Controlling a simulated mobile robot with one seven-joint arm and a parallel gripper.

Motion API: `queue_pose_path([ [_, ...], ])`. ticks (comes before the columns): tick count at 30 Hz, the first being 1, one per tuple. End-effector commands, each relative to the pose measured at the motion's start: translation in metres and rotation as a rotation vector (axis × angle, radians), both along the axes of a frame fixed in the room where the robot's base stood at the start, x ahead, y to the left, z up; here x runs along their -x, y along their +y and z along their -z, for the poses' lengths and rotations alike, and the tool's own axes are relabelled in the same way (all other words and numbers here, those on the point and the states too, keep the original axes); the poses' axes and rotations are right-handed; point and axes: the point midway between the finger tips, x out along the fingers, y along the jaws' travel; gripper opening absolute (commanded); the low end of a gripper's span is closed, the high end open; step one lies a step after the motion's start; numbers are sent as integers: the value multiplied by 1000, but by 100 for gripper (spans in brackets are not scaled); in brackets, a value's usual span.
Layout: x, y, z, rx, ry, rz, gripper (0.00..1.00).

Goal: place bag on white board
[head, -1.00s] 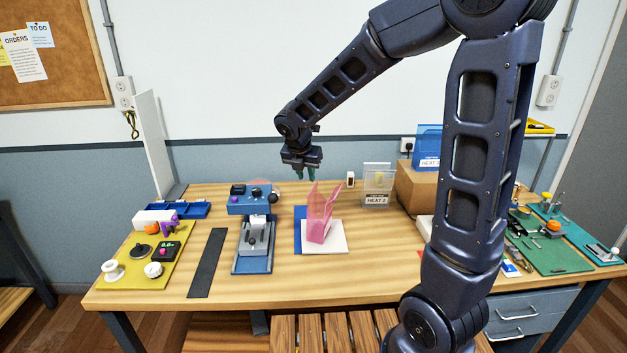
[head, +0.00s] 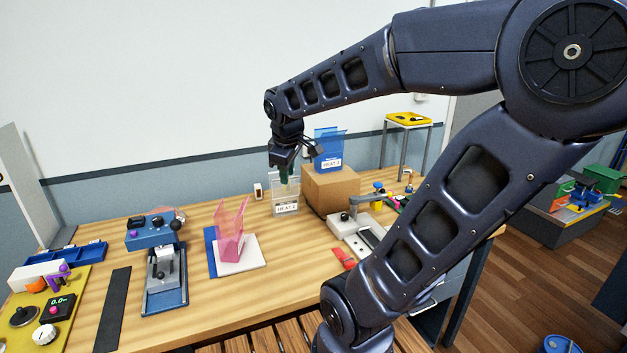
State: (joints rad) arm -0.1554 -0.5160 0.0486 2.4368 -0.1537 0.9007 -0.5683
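A pink see-through bag (head: 231,238) with an open top stands upright on the white board (head: 253,266), which lies on the table beside a blue strip. A clear bag labelled HEAT (head: 286,208) stands farther back. A blue bag labelled HEAT 2 (head: 329,158) stands on a cardboard box (head: 331,190). My gripper (head: 284,186) points down in front of the upper part of the clear bag in the picture. I cannot tell whether it touches that bag, and its fingers are too small to read as open or shut.
A blue press-like device (head: 164,264) stands left of the board. A black strip (head: 113,308) and a yellow mat (head: 70,300) with small parts lie farther left. A grey-white device (head: 358,234) stands at right, partly behind my arm. Bare tabletop lies in front of the board.

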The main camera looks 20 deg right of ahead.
Motion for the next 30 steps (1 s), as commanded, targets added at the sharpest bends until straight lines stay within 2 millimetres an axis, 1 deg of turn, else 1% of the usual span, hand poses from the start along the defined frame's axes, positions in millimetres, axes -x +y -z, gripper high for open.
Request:
queue_pose_path([
  [1,13,-11,-3,-53,-19,116,24],
  [6,50,-31,-5,-226,-59,474,24],
  [9,66,-38,-5,-303,-74,625,24],
  [12,75,-41,-4,-354,-80,722,24],
  [17,80,-43,-4,-382,-84,777,24],
  [30,80,-43,-4,-381,-84,774,24],
])
